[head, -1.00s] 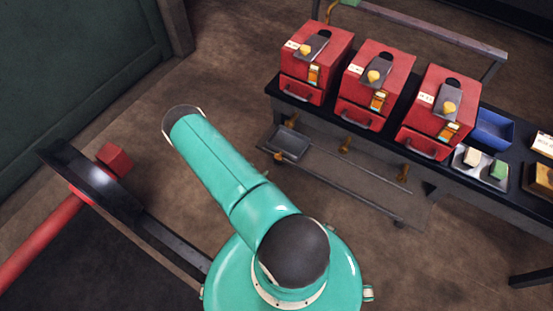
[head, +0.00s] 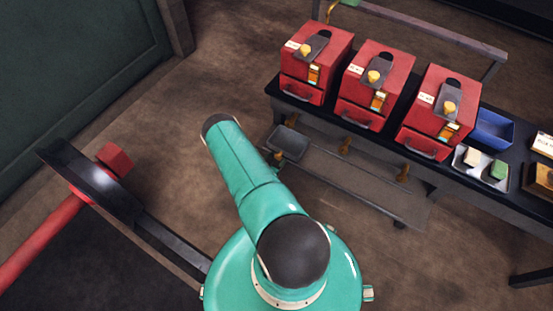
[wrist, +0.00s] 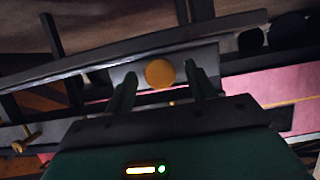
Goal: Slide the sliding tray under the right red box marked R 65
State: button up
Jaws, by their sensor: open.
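The sliding tray (head: 291,143) is a shallow dark grey tray at the left end of the low shelf, below the left red box (head: 322,60). The right red box (head: 446,100) stands at the right of the row; its label is too small to read. My gripper (wrist: 158,88) is open in the wrist view. A round brass-yellow knob (wrist: 160,73) on a grey plate shows between its fingers, apart from both; I cannot tell whether the plate is the tray. The gripper is hidden in the head view.
A middle red box (head: 377,75) stands between the others on the dark bench (head: 276,88). Brass fittings (head: 345,144) line the bench front. A blue bin (head: 494,129) is right of the boxes. A red bar (head: 40,240) with a dark beam lies left. The floor between is clear.

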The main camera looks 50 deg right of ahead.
jog(key=shift+d+f, duration=0.1)
jog(key=shift+d, duration=0.15)
grip_shut()
